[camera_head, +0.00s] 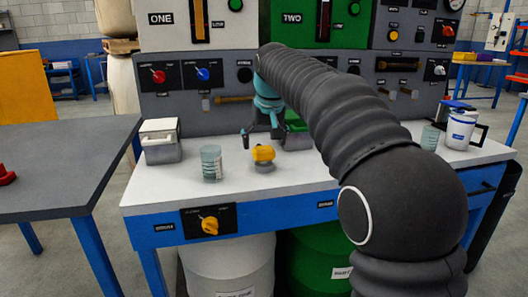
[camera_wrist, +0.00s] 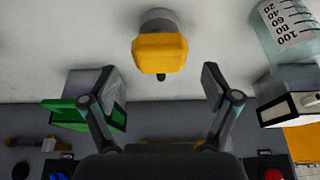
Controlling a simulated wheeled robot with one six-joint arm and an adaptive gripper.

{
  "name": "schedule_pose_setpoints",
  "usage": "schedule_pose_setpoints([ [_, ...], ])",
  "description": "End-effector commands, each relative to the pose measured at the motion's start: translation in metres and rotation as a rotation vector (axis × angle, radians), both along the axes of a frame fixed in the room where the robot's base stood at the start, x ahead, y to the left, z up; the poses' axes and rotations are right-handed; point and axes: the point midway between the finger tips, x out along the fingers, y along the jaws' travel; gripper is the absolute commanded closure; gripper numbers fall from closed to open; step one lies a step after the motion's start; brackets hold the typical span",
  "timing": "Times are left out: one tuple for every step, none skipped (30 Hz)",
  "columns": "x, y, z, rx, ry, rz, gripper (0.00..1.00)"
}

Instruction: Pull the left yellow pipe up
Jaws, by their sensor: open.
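A brass-yellow pipe (camera_head: 234,99) lies level on the grey panel below the ONE section, at the left, partly behind my arm. A second brass-yellow pipe (camera_head: 397,66) is higher on the panel at the right. My gripper (camera_head: 262,138) is open and empty above the white worktop, in front of the panel. In the wrist view my gripper (camera_wrist: 158,78) has its fingers spread wide. A yellow-topped item (camera_wrist: 160,53) on a grey base shows beyond the fingertips; it also stands on the worktop in the head view (camera_head: 263,154).
A white-lidded box (camera_head: 162,148) and a clear measuring cup (camera_head: 211,165) stand left of my gripper. A green-lidded box (camera_head: 297,125) is close at its right. A white-and-blue jug (camera_head: 460,130) stands far right. The front left of the worktop is clear.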

Motion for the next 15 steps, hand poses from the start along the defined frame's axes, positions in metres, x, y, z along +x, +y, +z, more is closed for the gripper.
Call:
schedule_pose_setpoints([
  [0.002, 0.001, -0.009, -0.001, 0.002, 0.0, 0.12],
  [0.004, 0.001, -0.012, -0.001, 0.002, 0.0, 0.12],
  [0.006, 0.002, -0.016, 0.0, 0.001, 0.0, 0.12],
  [0.007, 0.002, -0.018, 0.0, 0.0, 0.0, 0.12],
  [0.008, 0.002, -0.021, 0.0, 0.0, 0.0, 0.12],
  [0.009, 0.003, -0.023, 0.0, 0.001, 0.0, 0.12],
  [0.009, 0.003, -0.025, 0.0, 0.001, 0.0, 0.12],
  [0.01, 0.003, -0.026, 0.0, 0.0, 0.0, 0.12],
  [0.011, 0.003, -0.027, 0.0, 0.0, 0.0, 0.12],
  [0.011, 0.003, -0.028, 0.0, -0.001, 0.0, 0.12],
  [0.011, 0.003, -0.028, 0.0, -0.001, 0.0, 0.12],
  [0.012, 0.003, -0.029, 0.0, -0.001, 0.0, 0.12],
  [0.012, 0.003, -0.029, 0.0, -0.001, 0.0, 0.12],
  [0.012, 0.003, -0.029, 0.0, -0.001, 0.0, 0.12],
  [0.012, 0.003, -0.029, 0.0, -0.001, 0.0, 0.12],
])
